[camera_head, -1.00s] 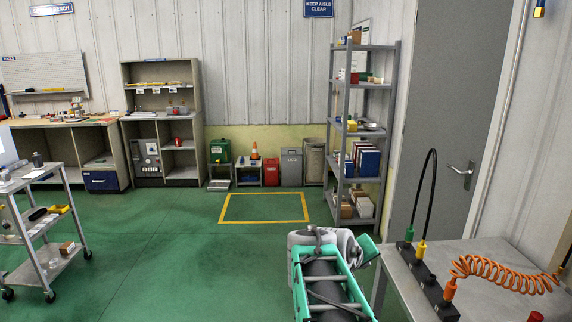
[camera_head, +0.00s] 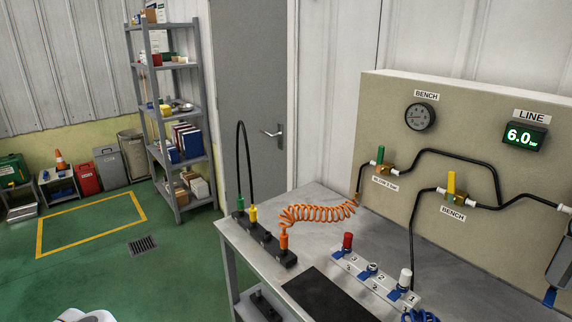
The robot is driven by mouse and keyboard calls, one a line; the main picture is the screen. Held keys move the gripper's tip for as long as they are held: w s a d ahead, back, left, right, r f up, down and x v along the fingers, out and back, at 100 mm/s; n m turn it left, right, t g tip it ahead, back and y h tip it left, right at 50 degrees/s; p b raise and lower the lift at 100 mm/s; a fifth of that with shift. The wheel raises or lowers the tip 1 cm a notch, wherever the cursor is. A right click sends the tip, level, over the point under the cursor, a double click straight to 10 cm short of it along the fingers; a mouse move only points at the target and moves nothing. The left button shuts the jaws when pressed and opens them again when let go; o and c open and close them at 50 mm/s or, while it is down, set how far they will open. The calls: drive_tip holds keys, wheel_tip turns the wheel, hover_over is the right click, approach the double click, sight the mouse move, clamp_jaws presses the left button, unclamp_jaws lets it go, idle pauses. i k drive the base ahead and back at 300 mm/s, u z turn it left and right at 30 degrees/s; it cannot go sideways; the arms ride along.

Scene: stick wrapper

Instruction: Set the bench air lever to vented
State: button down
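The valve labelled BENCH sits on the beige panel (camera_head: 400,92) at the right. Its yellow lever (camera_head: 451,185) stands upright, across the black pipe that runs sideways through the valve. A second valve, with a green lever (camera_head: 380,155) also upright, is to its left; its small label is hard to read. A round gauge (camera_head: 419,117) labelled BENCH is above; its needle is too small to read. A green LINE display (camera_head: 525,136) reads 6.0. My gripper is not in view; only a pale part of my arm shows at the bottom left.
A grey table (camera_head: 320,202) stands before the panel. On it are an orange coiled hose (camera_head: 318,213), a black connector block (camera_head: 262,238), a numbered white rack (camera_head: 375,279) and a dark mat (camera_head: 326,294). A shelf (camera_head: 192,130) and door (camera_head: 255,90) are behind.

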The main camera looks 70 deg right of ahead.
sight(452, 188)
drive_tip(key=z, duration=0.15)
drive_tip(key=k, duration=0.1)
drive_tip(key=z, duration=1.15)
